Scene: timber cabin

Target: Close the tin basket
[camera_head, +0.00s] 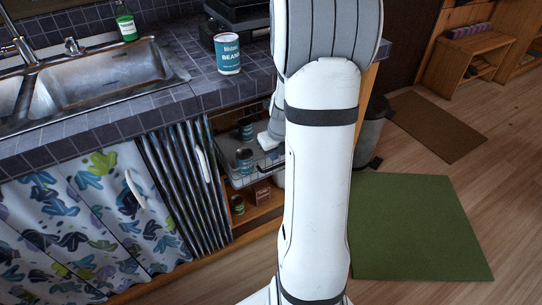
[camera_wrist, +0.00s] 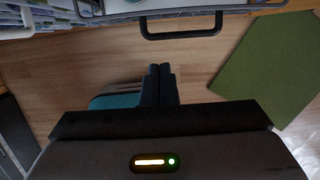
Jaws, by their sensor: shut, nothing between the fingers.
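The tin basket (camera_head: 250,178) is a wire pull-out in the open cabinet under the counter, holding tins (camera_head: 245,160). It is at least partly slid out. My arm hides part of it in the head view. In the wrist view the basket's edge (camera_wrist: 120,7) shows at the top, with a black bar handle (camera_wrist: 182,35) on its front. My gripper (camera_wrist: 159,68) is shut and empty, with its fingertips below the handle in the picture and apart from it. My arm hides the gripper in the head view.
A patterned curtain (camera_head: 75,220) and a dark striped curtain (camera_head: 185,185) hang left of the basket. A blue bean tin (camera_head: 228,55) stands on the tiled counter beside the sink (camera_head: 95,75). A green mat (camera_head: 415,225) lies on the wooden floor. A dark bin (camera_head: 370,130) stands behind my arm.

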